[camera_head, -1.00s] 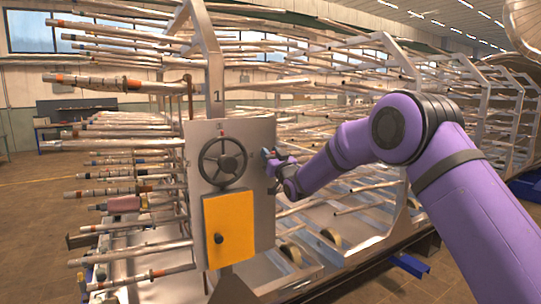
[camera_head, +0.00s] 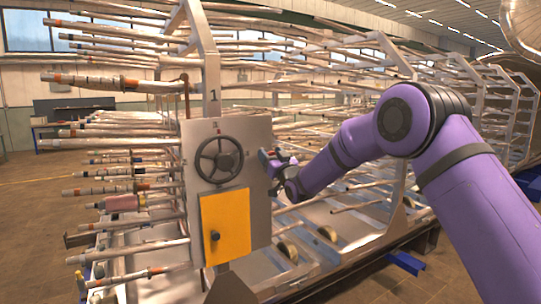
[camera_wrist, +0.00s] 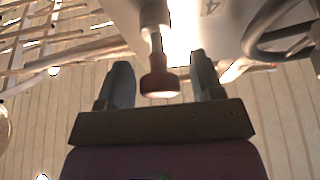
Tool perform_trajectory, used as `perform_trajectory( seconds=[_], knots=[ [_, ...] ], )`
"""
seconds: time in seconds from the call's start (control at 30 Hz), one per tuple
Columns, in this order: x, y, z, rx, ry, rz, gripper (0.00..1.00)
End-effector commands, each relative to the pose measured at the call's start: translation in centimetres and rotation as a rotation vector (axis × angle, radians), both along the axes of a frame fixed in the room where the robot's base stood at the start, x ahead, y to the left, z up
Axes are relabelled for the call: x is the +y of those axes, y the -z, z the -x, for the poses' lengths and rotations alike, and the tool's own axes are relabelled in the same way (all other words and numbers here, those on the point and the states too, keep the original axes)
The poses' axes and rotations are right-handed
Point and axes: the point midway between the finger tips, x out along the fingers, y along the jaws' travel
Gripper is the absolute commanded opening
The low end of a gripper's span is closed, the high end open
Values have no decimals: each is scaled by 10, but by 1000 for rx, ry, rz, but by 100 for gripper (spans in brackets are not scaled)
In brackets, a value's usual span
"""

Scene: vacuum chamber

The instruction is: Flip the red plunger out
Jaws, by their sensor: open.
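The red plunger (camera_wrist: 159,82) shows in the wrist view as a dark red knob on a metal stem, under the edge of the grey panel. My gripper (camera_wrist: 160,80) is open, with one finger on each side of the knob and a visible gap to each. In the head view my gripper (camera_head: 272,160) is at the right edge of the grey panel (camera_head: 258,190). The plunger cannot be made out there.
The panel carries a dark handwheel (camera_head: 219,160) and a yellow door (camera_head: 227,228) with a black knob. The handwheel also shows in the wrist view (camera_wrist: 275,35). A metal frame with many horizontal rods (camera_head: 120,133) surrounds the panel. Brown floor (camera_head: 35,230) is clear at left.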

Motion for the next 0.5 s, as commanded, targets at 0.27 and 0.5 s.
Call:
perform_trajectory(
  seconds=[0.27,0.5],
  knots=[
    [-24,18,35,3,0,1,60],
    [-45,33,65,2,0,1,60]
  ],
)
